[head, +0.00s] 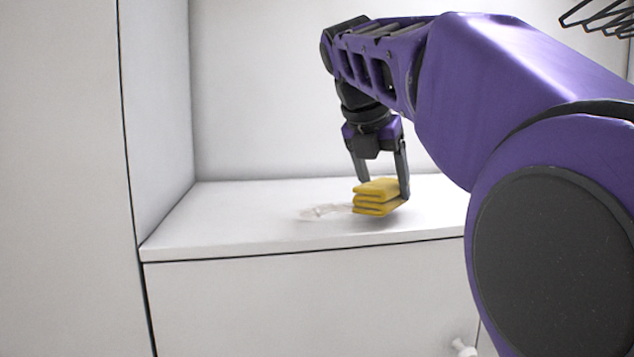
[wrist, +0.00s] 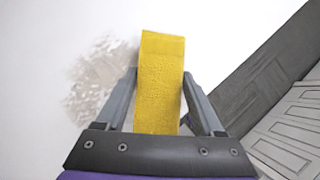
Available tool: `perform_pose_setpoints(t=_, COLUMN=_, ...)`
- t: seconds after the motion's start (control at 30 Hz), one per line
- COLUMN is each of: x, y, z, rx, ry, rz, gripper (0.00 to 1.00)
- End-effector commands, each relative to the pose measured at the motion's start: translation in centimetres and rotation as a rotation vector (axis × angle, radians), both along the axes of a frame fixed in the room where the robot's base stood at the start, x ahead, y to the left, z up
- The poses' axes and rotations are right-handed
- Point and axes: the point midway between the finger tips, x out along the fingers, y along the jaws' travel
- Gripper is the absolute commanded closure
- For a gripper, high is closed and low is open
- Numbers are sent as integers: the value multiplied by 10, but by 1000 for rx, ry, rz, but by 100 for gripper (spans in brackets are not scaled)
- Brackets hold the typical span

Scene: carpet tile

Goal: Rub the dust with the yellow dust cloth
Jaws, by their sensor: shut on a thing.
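The yellow dust cloth (head: 378,197) is folded in layers and held between the fingers of my gripper (head: 382,178), which is shut on it. In the head view the cloth is low over the white shelf surface; I cannot tell whether it touches. The dust (head: 325,211) is a pale greyish patch on the shelf, just left of the cloth. In the wrist view the cloth (wrist: 160,85) stands between the two fingers (wrist: 158,98), and the dust (wrist: 98,80) lies to its left. The cloth may hide part of the dust.
The white shelf top (head: 220,215) is otherwise bare. A white side wall (head: 160,110) bounds it on the left and a back wall (head: 260,90) behind. Below the front edge is a panel with a white knob (head: 463,348). Dark wire-like loops (head: 600,15) show at the upper right.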

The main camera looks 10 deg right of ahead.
Motion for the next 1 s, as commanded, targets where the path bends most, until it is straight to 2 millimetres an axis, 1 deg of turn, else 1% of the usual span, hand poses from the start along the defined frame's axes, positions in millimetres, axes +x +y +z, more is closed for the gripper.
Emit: perform_pose_setpoints(t=1.0, x=0, y=0, z=-19, rx=0, ry=0, rz=0, gripper=75)
